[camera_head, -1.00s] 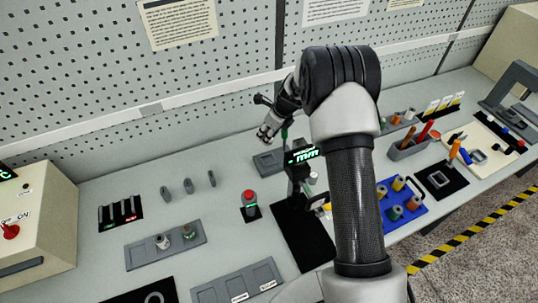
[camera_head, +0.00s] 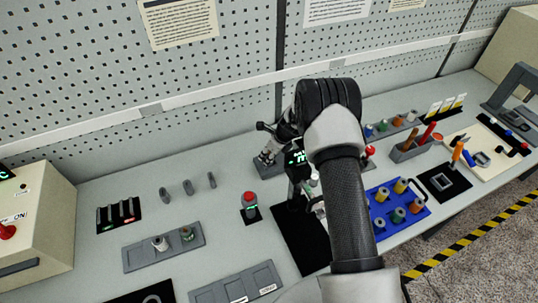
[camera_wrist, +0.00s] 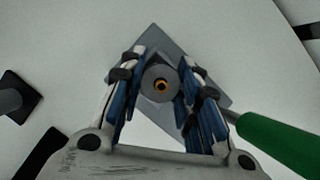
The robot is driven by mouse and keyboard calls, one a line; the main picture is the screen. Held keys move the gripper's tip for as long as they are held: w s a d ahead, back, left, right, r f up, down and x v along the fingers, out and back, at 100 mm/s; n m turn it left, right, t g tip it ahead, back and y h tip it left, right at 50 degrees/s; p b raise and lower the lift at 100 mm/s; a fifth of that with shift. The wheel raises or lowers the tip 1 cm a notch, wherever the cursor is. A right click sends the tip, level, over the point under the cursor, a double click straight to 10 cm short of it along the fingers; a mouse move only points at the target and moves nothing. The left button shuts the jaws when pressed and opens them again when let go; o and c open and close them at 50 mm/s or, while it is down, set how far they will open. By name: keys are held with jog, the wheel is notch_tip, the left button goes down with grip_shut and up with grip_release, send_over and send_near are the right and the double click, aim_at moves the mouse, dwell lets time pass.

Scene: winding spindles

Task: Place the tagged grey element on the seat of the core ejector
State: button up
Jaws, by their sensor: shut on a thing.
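My gripper (camera_head: 268,157) is lowered at a grey plate (camera_head: 260,171) behind the dark column with the green display. In the wrist view my gripper (camera_wrist: 160,82) is shut on a grey round element (camera_wrist: 157,74), seen end-on with an orange-ringed hole in its middle. No tag shows on it. Beneath it is the grey square plate (camera_wrist: 176,44), which appears to be the ejector's seat. The element lies over the middle of the plate; I cannot tell whether it touches. A green handle (camera_wrist: 275,138) on a grey rod is right of the fingers.
A red button (camera_head: 249,198) stands left of the black mat (camera_head: 300,238). A grey tray (camera_head: 135,258) holds two spools at left. A blue tray (camera_head: 380,222) with several coloured spools is right of my arm. Several small grey pieces stand at the back left.

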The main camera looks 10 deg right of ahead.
jog(key=shift+s+f+b, duration=0.1)
jog(key=shift+f+b, duration=0.2)
jog(key=shift+f, duration=0.05)
jog(key=o, duration=1.1)
jog(key=shift+f, duration=0.15)
jog(key=shift+c, duration=0.2)
